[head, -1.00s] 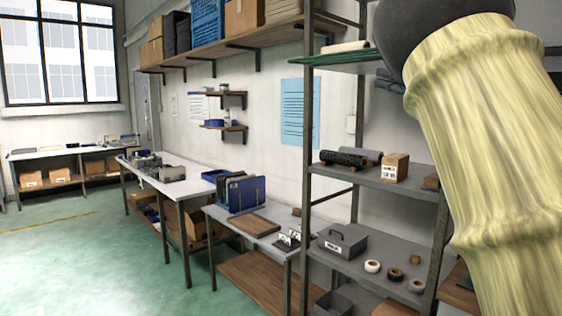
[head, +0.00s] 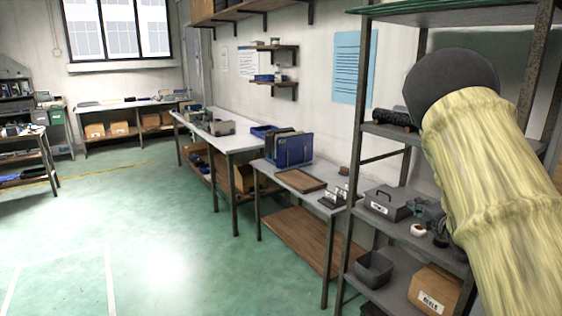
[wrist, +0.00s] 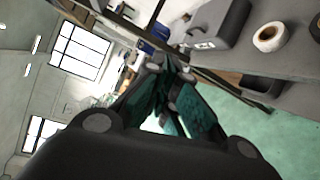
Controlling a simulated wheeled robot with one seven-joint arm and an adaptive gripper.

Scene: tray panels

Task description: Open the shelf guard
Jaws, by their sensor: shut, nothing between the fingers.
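The metal shelf rack (head: 397,231) stands at the right in the head view. I cannot pick out a shelf guard for certain in either view. A flat green board (head: 455,13) lies across the rack's top, and a dark green surface shows partly behind my arm. My gripper (wrist: 172,78) is shut and empty in the wrist view, its fingers together in front of the rack's shelf edge. In the head view my gripper (head: 428,210) shows small and dark beside the grey toolbox; my arm's yellowish sleeve hides much of the rack's right side.
On the middle shelf are a grey toolbox (head: 388,204), also in the wrist view (wrist: 217,22), and tape rolls (head: 418,230). Below are a dark bin (head: 374,268) and a cardboard box (head: 434,291). A bench (head: 305,180) adjoins the rack on the left. The green floor is open at left.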

